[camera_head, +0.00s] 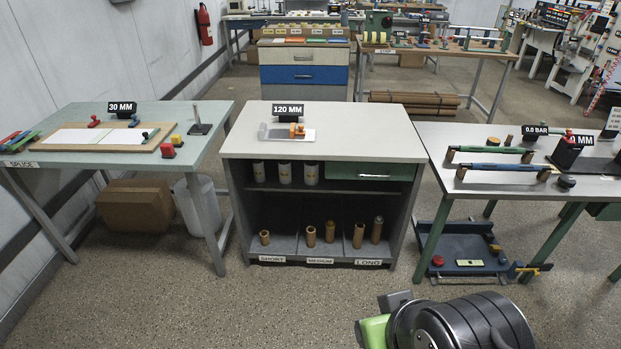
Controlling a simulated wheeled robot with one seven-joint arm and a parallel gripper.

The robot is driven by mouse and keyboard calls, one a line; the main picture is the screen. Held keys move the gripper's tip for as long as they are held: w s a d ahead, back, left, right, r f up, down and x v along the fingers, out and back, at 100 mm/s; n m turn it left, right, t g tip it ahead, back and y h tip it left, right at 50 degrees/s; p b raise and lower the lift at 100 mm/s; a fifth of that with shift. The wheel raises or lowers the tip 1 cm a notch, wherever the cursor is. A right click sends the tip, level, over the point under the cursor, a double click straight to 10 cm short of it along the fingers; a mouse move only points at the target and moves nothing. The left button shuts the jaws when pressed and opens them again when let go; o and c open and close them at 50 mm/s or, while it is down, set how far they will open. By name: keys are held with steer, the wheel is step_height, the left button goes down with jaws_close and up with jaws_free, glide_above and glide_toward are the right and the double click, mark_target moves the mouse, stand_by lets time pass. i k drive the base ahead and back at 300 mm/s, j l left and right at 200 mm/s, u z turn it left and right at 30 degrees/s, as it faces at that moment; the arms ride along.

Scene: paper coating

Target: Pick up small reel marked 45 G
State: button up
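No reel with a readable 45 G mark shows. Several pale yellow round pieces (375,37) stand in a row at the left end of a far table; they may be reels, but any marks are too small to read. A blue and grey drawer cabinet (304,75) at the back carries a tan rack (303,31) with small labels that I cannot read. A black and green part of my own arm shows at the bottom right. My gripper's fingers are not in view.
A grey cabinet (390,145) marked 120 MM, holding several tubes, stands mid-view. A green splice table (70,118) is at left, and a grey bench (450,190) with rollers is at right. Open floor (240,310) lies in front, with narrow gaps between furniture.

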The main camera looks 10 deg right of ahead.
mark_target(257, 164)
steer(key=i+j+u, duration=0.3)
steer(key=i, duration=0.7)
steer(key=i+u, duration=0.25)
steer(key=i, duration=0.75)
steer(key=i+l+u, duration=0.15)
steer(key=i+u, duration=0.15)
steer(key=i, duration=0.7)
